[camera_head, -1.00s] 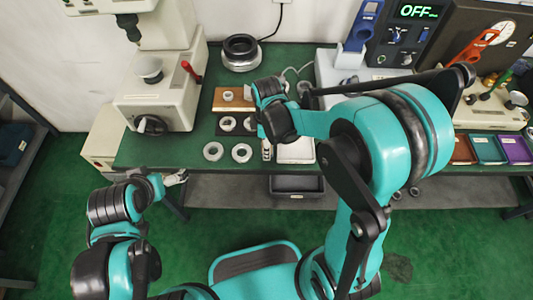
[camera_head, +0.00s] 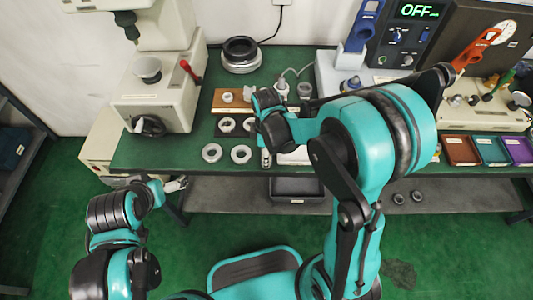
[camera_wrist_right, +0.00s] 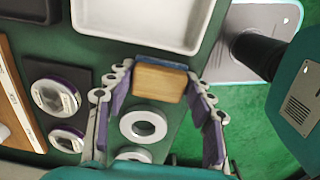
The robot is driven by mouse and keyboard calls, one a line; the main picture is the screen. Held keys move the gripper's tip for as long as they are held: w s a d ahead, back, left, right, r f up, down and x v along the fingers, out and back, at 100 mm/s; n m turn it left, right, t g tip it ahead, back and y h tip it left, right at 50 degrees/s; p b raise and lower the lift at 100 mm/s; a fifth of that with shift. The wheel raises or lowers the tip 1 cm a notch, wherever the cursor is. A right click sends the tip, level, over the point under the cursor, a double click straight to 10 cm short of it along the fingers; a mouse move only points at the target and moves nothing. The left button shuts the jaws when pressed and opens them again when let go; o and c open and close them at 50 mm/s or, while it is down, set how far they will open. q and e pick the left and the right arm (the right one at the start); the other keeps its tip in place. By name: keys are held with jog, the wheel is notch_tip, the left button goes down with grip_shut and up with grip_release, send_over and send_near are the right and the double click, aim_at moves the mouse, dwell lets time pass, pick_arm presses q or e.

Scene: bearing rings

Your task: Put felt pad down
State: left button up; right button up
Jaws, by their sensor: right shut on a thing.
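The felt pad (camera_wrist_right: 160,82) shows in the right wrist view as a small wooden block with a blue layer along its far edge. My right gripper (camera_wrist_right: 158,86) is shut on it, one finger on each side, over the green bench near the white tray. In the head view my right gripper (camera_head: 266,157) points down at the bench's front part, and the pad cannot be made out there. My left gripper (camera_head: 176,184) is in front of the bench at the left, with no held thing visible. Its fingers are too small to judge.
Two bare rings (camera_head: 241,154) lie on the green bench beside my right gripper. Rings on a dark mat (camera_wrist_right: 86,80) and a wooden board (camera_wrist_right: 14,95) are to the left in the wrist view. The white tray (camera_wrist_right: 140,32) is close by. A white machine (camera_head: 155,105) stands left.

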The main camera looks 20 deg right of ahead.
jog(key=o, duration=1.4)
jog(key=shift+s+a+f, duration=0.1)
jog(key=shift+s+f, duration=0.1)
jog(key=shift+f, duration=0.25)
jog(key=shift+o, duration=0.4)
jog(key=shift+w+f, duration=0.15)
jog(key=shift+w, duration=0.15)
jog(key=shift+s, duration=0.1)
pick_arm(q)
jog(key=shift+w+f, duration=0.2)
jog(key=shift+f, duration=0.1)
